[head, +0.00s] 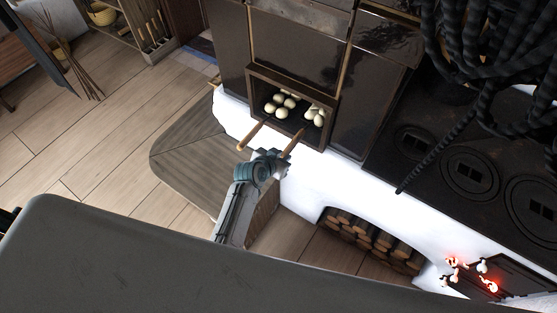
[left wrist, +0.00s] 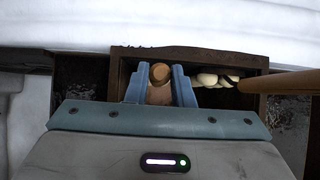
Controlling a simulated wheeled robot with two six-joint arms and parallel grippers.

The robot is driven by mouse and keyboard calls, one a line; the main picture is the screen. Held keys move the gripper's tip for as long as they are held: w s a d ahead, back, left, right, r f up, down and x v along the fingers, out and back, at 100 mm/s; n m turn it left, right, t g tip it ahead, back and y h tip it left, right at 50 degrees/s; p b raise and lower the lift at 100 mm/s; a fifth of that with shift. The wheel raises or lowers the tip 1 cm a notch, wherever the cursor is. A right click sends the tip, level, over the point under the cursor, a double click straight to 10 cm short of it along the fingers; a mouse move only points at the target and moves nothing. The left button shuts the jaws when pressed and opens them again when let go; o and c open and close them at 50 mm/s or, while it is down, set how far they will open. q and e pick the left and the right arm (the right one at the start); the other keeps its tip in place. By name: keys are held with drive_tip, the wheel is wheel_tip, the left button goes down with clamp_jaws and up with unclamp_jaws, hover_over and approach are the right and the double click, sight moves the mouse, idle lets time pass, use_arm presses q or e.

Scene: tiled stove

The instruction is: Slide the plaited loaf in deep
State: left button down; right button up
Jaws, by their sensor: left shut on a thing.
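My left gripper (head: 283,159) is shut on a wooden handle (head: 294,143) in front of the stove opening (head: 331,100). In the left wrist view the round handle end (left wrist: 160,70) sits between the blue fingers (left wrist: 160,88). The handle points into the opening, towards a pale, lumpy piece of dough (head: 315,114) on the right, which looks like the plaited loaf. Several pale round pieces (head: 279,104) lie to its left inside. How deep the loaf sits is hard to tell. My right gripper is not in view.
A second wooden handle (head: 250,135) sticks out at the left of the opening and crosses the right of the left wrist view (left wrist: 290,82). A black hob (head: 450,160) is at right. Firewood (head: 370,240) lies in a niche below. A glowing fire (head: 488,285) shows lower right.

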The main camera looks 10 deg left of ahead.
sight(289, 148)
use_arm(q)
drive_tip(key=shift+w+d, duration=0.25)
drive_tip(key=shift+w, duration=0.35)
drive_tip(key=shift+w+d, duration=0.2)
drive_tip(key=shift+w, duration=0.4)
drive_tip(key=shift+w+d+b, duration=0.2)
drive_tip(key=shift+w+b, duration=0.05)
drive_tip(key=shift+w, duration=0.25)
drive_tip(key=shift+w+d+b, duration=0.15)
drive_tip(key=shift+w+b, duration=0.05)
drive_tip(key=shift+w, duration=0.3)
drive_tip(key=c, duration=1.2)
unclamp_jaws()
drive_tip(key=shift+s, duration=0.2)
drive_tip(key=shift+s+a+r, duration=0.1)
drive_tip(key=shift+s+r, duration=0.05)
drive_tip(key=shift+s, duration=0.05)
drive_tip(key=b+v, duration=0.2)
drive_tip(key=v, duration=0.8)
drive_tip(key=shift+r, duration=0.1)
